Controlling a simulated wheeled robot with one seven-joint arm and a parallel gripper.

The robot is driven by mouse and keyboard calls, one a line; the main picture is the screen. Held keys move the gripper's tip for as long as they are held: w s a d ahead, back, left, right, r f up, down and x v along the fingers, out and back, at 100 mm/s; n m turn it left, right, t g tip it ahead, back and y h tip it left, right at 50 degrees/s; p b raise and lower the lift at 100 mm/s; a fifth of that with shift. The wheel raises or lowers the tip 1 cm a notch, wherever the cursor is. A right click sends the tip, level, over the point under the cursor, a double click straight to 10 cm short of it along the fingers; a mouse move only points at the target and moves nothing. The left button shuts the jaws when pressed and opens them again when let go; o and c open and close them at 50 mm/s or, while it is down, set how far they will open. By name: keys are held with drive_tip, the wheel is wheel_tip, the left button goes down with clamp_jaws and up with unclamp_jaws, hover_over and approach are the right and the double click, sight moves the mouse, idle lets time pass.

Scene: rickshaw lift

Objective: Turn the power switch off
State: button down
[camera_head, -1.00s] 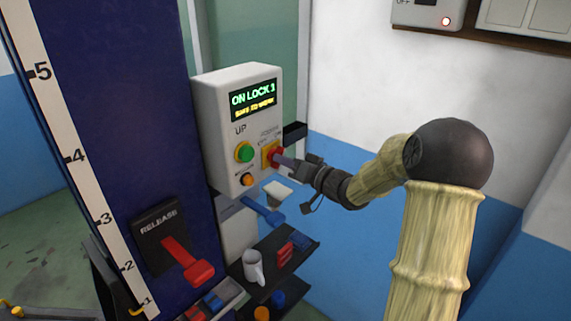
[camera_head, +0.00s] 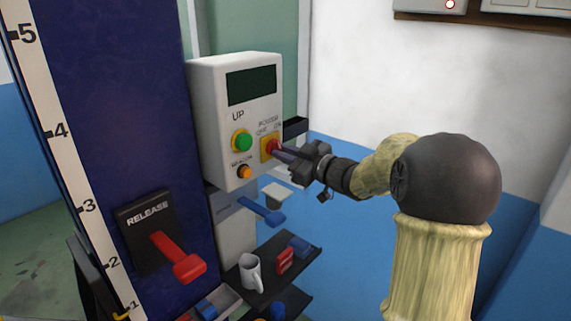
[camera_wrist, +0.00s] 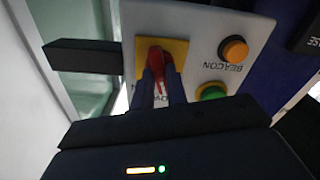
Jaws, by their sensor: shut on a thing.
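The power switch (camera_head: 272,147) is a red knob on a yellow plate at the right of the white control box (camera_head: 218,100). "OFF" and "ON" are printed above it. My gripper (camera_head: 280,150) reaches it from the right and is shut on the knob. The wrist view shows the red knob (camera_wrist: 159,62) between the two fingers (camera_wrist: 159,88) on the yellow plate (camera_wrist: 178,50). The display (camera_head: 252,86) on the box is dark. The fingers partly hide the knob.
A green UP button (camera_head: 242,141) and an orange beacon button (camera_head: 244,172) sit left of the switch. A red release lever (camera_head: 178,256) is on the blue column.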

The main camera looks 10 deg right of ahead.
drive_tip(key=shift+f+n+b, duration=0.1)
drive_tip(key=shift+n+b, duration=1.7)
drive_tip(key=shift+n, duration=0.3)
drive_tip(key=c, duration=1.4)
unclamp_jaws()
drive_tip(key=b+v, duration=0.2)
drive_tip(key=v, duration=1.5)
drive_tip(key=shift+s+d, duration=0.15)
drive_tip(key=shift+s, duration=0.05)
drive_tip(key=shift+w, duration=0.1)
